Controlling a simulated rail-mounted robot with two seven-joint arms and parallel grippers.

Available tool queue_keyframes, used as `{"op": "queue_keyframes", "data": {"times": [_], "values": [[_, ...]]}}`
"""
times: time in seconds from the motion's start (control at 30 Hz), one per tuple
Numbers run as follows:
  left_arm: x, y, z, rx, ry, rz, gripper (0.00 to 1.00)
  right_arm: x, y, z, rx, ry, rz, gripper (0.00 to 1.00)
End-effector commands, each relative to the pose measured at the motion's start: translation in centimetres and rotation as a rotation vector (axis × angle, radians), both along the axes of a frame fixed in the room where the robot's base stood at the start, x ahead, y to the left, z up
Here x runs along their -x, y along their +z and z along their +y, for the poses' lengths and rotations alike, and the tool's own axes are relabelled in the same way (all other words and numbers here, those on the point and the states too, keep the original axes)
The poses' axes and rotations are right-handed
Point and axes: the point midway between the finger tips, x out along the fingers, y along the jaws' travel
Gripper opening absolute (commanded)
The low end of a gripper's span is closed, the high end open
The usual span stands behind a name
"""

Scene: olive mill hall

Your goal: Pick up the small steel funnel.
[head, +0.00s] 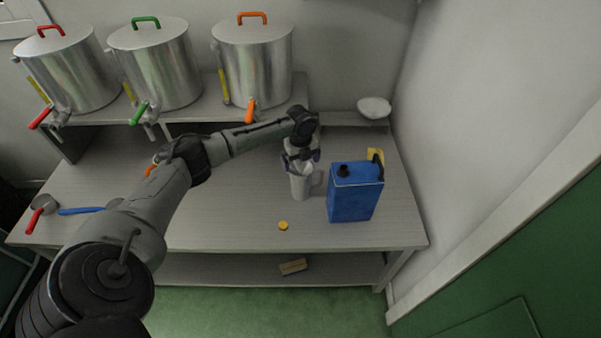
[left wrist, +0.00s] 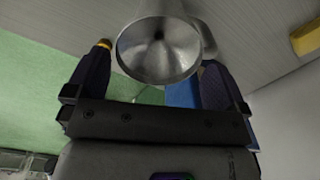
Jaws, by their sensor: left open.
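The small steel funnel (left wrist: 158,48) shows its wide round mouth and dark centre hole to the left wrist camera, between the two fingers. My left gripper (left wrist: 157,57) is open, with one finger on each side of the funnel; whether either finger touches it I cannot tell. In the head view my left gripper (head: 302,156) is over a pale grey upright vessel (head: 301,184) on the bench, and the gripper largely hides the funnel there. My right gripper is not in view.
A blue can (head: 352,197) with a black cap stands just right of the vessel. A yellow disc (head: 283,225) lies near the bench's front edge. A white bowl (head: 374,107) sits at the back right. Steel tanks (head: 255,60) stand on the raised shelf. The bench's front middle is mostly clear.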

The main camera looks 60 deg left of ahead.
Motion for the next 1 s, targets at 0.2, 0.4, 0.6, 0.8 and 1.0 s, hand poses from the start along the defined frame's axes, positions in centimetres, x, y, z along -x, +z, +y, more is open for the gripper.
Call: {"op": "queue_keyframes", "data": {"times": [0.2, 0.4, 0.6, 0.8, 1.0], "values": [[0.1, -2.9, 0.0, 0.000, 0.001, 0.001, 1.00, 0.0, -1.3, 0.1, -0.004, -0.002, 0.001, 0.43], [0.1, -3.0, 0.0, -0.001, 0.000, -0.001, 1.00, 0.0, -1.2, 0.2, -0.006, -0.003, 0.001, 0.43], [0.1, -3.0, 0.0, -0.001, 0.000, -0.001, 0.86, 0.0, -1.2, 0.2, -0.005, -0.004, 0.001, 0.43], [0.1, -3.0, 0.0, -0.001, 0.000, 0.000, 0.67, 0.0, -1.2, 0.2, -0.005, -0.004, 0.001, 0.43], [0.1, -3.0, 0.0, -0.001, 0.000, -0.001, 0.65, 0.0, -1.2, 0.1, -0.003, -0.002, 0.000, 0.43]]}}
